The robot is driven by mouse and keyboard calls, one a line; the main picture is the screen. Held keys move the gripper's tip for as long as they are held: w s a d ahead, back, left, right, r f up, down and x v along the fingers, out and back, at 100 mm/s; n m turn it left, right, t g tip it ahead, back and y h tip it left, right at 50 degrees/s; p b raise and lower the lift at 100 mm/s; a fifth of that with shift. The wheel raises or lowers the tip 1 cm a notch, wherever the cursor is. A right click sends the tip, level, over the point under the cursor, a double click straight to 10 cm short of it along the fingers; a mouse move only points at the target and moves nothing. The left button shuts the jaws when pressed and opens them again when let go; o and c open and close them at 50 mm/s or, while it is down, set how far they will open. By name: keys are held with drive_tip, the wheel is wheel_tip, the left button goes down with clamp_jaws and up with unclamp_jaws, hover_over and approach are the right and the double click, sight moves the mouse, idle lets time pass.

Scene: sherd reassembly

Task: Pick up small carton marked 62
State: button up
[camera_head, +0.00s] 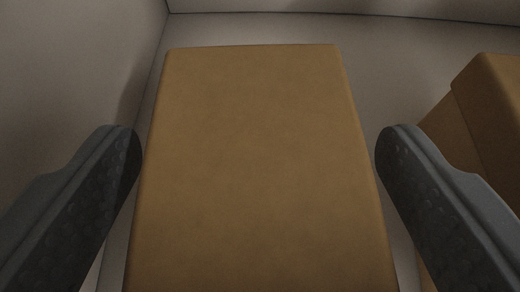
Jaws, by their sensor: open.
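A brown carton (258,165) fills the middle of the view, its plain flat face towards me. I see no number on this face, so I cannot tell whether it is the one marked 62. My gripper (258,160) is open, with one dark grey finger on the left of the carton and the other on the right. A narrow gap shows between each fingertip and the carton's edge. The near end of the carton runs out of the bottom of the view.
A second brown carton (492,115) stands at the right edge, partly behind the right finger. A pale wall (75,80) rises close on the left, and another wall (350,8) runs along the back. Bare pale floor (395,65) shows between the cartons and behind them.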

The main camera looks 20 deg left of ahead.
sight(259, 193)
drive_tip(key=shift+w+f, duration=0.1)
drive_tip(key=c, duration=1.3)
drive_tip(key=shift+o, duration=0.2)
drive_tip(key=shift+r, duration=0.3)
drive_tip(key=shift+r, duration=1.4)
drive_tip(key=shift+b, duration=0.3)
